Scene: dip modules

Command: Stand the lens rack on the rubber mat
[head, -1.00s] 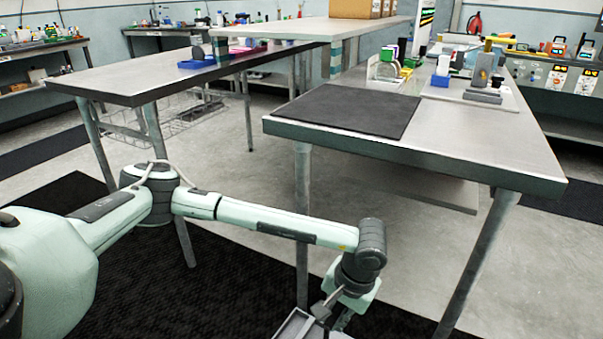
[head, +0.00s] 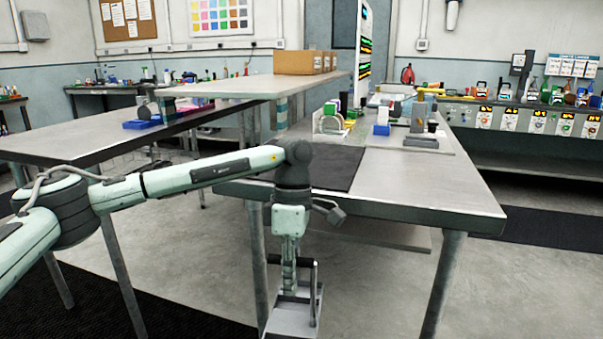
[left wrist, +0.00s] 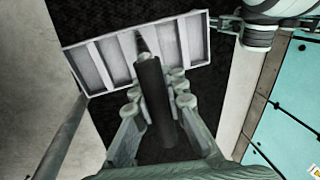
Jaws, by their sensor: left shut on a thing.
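The lens rack (head: 295,317) is a light grey, divided tray with a dark bar handle. It hangs in front of the table, low in the head view and below the tabletop. My left gripper (head: 290,268) points down and is shut on the rack's handle. In the left wrist view the dark handle (left wrist: 150,80) lies between the fingers, and the slotted tray (left wrist: 190,38) shows beyond it. The black rubber mat (head: 335,168) lies flat on the near left part of the table, partly hidden by my left arm. My right gripper is not in view.
The grey table (head: 430,188) has bare room right of the mat. Behind the mat stand round discs in a holder (head: 338,130), a blue block (head: 381,130) and a grey stand (head: 418,118). The table's front edge and leg (head: 443,285) are near the rack.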

